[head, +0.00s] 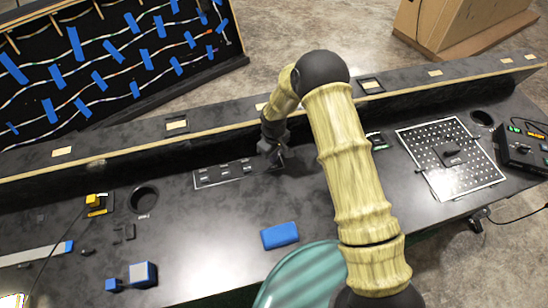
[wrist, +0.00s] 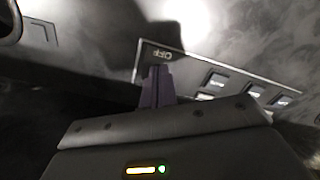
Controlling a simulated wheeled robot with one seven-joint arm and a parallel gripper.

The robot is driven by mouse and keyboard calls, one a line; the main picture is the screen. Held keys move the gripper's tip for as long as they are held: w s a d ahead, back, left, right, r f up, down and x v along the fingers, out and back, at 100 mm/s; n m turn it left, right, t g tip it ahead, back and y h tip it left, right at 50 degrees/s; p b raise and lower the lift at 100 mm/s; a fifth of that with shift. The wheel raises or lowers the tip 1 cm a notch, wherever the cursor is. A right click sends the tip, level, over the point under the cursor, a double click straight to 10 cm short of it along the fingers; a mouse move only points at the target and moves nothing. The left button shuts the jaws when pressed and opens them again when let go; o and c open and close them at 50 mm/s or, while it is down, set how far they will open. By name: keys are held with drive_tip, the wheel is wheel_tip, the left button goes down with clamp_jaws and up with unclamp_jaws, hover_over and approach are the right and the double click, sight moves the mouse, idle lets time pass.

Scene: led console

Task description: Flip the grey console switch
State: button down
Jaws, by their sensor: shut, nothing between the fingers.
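The console panel (head: 215,181) is a flat dark grey plate with a pale edge and several small labelled rectangles, set on the black table near its back ledge. In the wrist view the panel (wrist: 189,77) slants across the middle right, with lettering that reads OFF upside down beside the fingers. My gripper (head: 279,160) is at the panel's right end in the head view. In the wrist view my gripper (wrist: 158,72) is shut and empty, its fingertips in front of the OFF end. I cannot make out a switch lever; the fingers may hide it. Contact is unclear.
A raised ledge (head: 120,165) runs along the table's back. A blue block (head: 280,236) lies in front of the panel. A round hole (head: 143,198) is to its left. A perforated plate (head: 455,180) and black control box (head: 522,155) stand at right. The table between panel and blue block is clear.

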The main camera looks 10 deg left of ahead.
drive_tip(key=shift+r, duration=0.1)
wheel_tip(320, 180, up, 7)
drive_tip(key=p, duration=0.4)
drive_tip(key=shift+s+d, duration=0.2)
drive_tip(key=shift+s, duration=0.2)
idle(0.4)
drive_tip(key=s+d+r+m+t, duration=0.1)
drive_tip(key=s+d+r+m, duration=0.15)
drive_tip(key=d+r, duration=0.5)
drive_tip(key=s+d+r+m, duration=0.1)
drive_tip(key=d+r+m, duration=0.2)
drive_tip(key=d+r, duration=0.4)
drive_tip(key=s+d+r+m, duration=0.2)
drive_tip(key=s+d+r, duration=0.2)
drive_tip(key=s, duration=0.3)
drive_tip(key=s+d+r+m+t, duration=0.1)
drive_tip(key=s+d+r+m, duration=0.2)
drive_tip(key=s+d+r, duration=0.2)
drive_tip(key=shift+s+d+r+m+t, duration=0.2)
drive_tip(key=shift+s+d+m+t, duration=0.15)
drive_tip(key=shift+s+d, duration=0.5)
